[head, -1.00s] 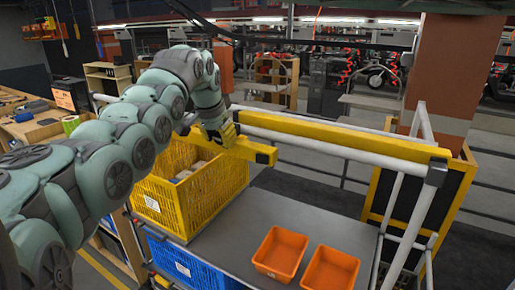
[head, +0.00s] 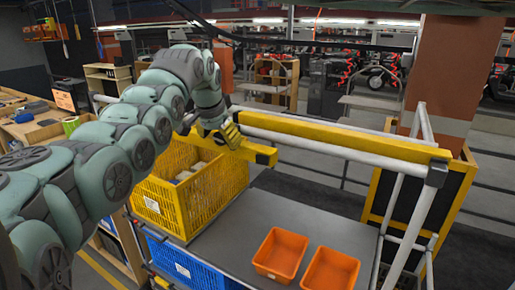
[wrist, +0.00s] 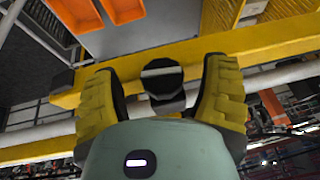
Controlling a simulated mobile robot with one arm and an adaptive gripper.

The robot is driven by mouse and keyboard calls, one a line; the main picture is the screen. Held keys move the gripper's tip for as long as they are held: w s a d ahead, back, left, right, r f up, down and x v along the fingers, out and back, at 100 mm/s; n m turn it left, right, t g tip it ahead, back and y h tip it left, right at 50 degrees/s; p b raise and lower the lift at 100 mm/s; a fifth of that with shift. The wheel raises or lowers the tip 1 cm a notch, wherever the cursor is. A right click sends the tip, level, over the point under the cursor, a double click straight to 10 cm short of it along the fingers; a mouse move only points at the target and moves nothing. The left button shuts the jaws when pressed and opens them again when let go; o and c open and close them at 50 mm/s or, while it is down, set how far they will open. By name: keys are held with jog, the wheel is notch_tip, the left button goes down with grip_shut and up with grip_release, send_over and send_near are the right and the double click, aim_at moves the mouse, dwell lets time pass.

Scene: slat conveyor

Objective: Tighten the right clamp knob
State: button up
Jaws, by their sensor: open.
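A black, faceted clamp knob (wrist: 162,80) shows in the wrist view, in front of the yellow beam (wrist: 180,58). My gripper (wrist: 161,68) has its two yellow fingers spread, one on each side of the knob, with gaps between. In the head view my gripper (head: 230,136) is at the left end of the yellow beam (head: 340,138), above the yellow crate. The knob is hidden there behind my gripper and arm. I cannot tell from these views whether another knob is on the beam.
A yellow crate (head: 215,205) with items inside stands below my gripper. A blue crate (head: 185,268) is under it. Two orange bins (head: 281,254) (head: 330,270) sit on the grey surface (head: 290,215). White rails (head: 350,146) run along the beam, with a post at right.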

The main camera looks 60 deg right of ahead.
jog(key=v, duration=1.1)
jog(key=shift+r, duration=0.35)
jog(key=shift+a, duration=0.15)
